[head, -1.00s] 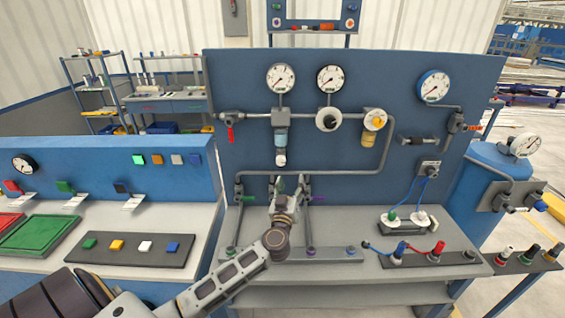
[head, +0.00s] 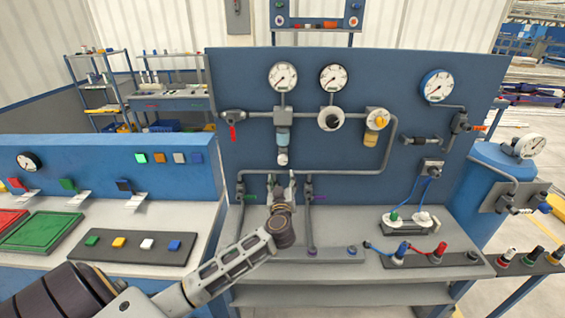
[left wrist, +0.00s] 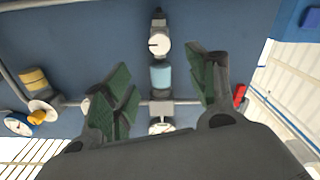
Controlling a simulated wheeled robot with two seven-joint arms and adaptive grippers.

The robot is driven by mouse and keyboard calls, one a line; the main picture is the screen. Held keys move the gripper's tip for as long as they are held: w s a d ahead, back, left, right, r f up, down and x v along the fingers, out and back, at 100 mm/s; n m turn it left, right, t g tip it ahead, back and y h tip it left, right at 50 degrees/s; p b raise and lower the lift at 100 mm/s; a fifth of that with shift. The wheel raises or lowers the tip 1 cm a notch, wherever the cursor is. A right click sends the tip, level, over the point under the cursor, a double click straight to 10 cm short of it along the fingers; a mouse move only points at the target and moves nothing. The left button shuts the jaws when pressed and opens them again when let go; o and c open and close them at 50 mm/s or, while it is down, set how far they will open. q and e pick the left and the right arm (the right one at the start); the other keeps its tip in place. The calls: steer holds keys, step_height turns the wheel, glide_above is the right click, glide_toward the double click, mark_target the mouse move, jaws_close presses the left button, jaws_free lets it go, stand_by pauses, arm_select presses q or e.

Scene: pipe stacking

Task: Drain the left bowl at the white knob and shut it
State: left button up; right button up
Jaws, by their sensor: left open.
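The left bowl (head: 282,139) is a light-blue cup hanging under the upper pipe on the blue panel. The white knob (head: 282,159) is at its bottom end. In the left wrist view, which is upside down, the bowl (left wrist: 160,78) and the knob with a dark line on its face (left wrist: 159,44) show between the fingers. My left gripper (head: 281,178) is open and empty, pointing up just below the knob, apart from it in the head view. Its green-padded fingers (left wrist: 166,70) stand wide on either side. My right gripper is not in view.
A yellow bowl (head: 371,139) hangs to the right, beyond a round white-and-black regulator (head: 331,118). A red-handled valve (head: 233,117) is to the left. The lower grey pipe (head: 340,173) crosses close to my gripper, with a purple-handled valve (head: 309,190) to its right.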

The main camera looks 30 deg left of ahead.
mark_target(282, 161)
arm_select(q)
steer(key=shift+p+x, duration=0.5)
steer(key=shift+x, duration=6.2)
steer(key=shift+a, duration=0.1)
steer(key=shift+c, duration=0.2)
steer(key=c, duration=1)
